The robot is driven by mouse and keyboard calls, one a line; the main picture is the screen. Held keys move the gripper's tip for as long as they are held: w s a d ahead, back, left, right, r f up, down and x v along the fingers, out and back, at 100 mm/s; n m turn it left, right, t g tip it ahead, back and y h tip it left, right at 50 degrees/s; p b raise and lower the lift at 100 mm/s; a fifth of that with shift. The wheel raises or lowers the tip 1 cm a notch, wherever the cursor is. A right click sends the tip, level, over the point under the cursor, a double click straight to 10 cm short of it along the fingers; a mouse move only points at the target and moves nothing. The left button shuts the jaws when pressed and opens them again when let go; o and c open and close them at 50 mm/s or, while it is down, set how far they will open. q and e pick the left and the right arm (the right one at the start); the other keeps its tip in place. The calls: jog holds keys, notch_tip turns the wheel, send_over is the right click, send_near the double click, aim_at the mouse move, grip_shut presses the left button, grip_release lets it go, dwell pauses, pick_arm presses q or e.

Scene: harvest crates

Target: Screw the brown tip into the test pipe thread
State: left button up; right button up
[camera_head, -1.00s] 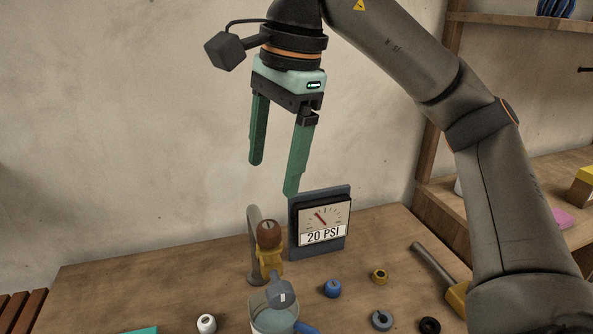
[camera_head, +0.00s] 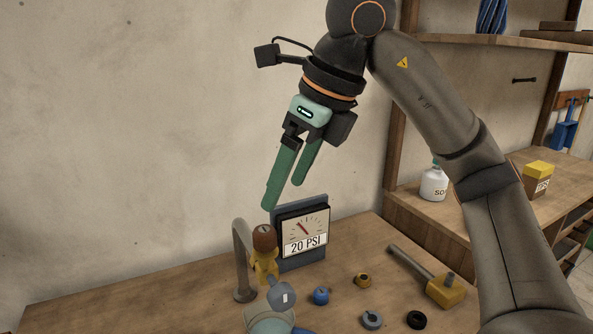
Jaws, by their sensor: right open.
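The brown tip (camera_head: 264,238) sits on top of a yellow fitting (camera_head: 263,267) at the end of the curved grey test pipe (camera_head: 241,262). Whether it is threaded in cannot be told. My right gripper (camera_head: 285,197) is open and empty, with green fingers pointing down, above the tip and in front of the wall. A gauge reading 20 PSI (camera_head: 304,233) stands just behind and right of the tip. My left gripper is not in view.
A grey-blue piece (camera_head: 281,295) is over a light cup (camera_head: 268,320) in front of the pipe. Small blue (camera_head: 321,296), yellow (camera_head: 362,280), grey (camera_head: 372,320) and black (camera_head: 416,320) parts lie to the right, near a yellow-headed mallet (camera_head: 445,290). Shelves with a soap bottle (camera_head: 434,184) stand at right.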

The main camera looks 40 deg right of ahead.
aim_at(264, 231)
jog(key=x, duration=0.9)
jog(key=shift+f, duration=0.2)
grip_shut()
jog(key=m, duration=0.1)
jog(key=m+h, duration=0.1)
jog(key=m, duration=0.1)
jog(key=m+h, duration=0.1)
jog(key=m, duration=0.1)
jog(key=shift+a, duration=0.25)
jog(key=m, duration=0.2)
jog(key=m+h, duration=0.1)
jog(key=shift+a+r+m+h, duration=0.1)
jog(key=shift+m+h, duration=0.2)
jog(key=shift+m, duration=0.1)
jog(key=m+h, duration=0.1)
jog(key=m, duration=0.2)
jog(key=shift+w+a+g, duration=0.1)
jog(key=shift+g, duration=0.2)
jog(key=shift+c, duration=1.6)
grip_release()
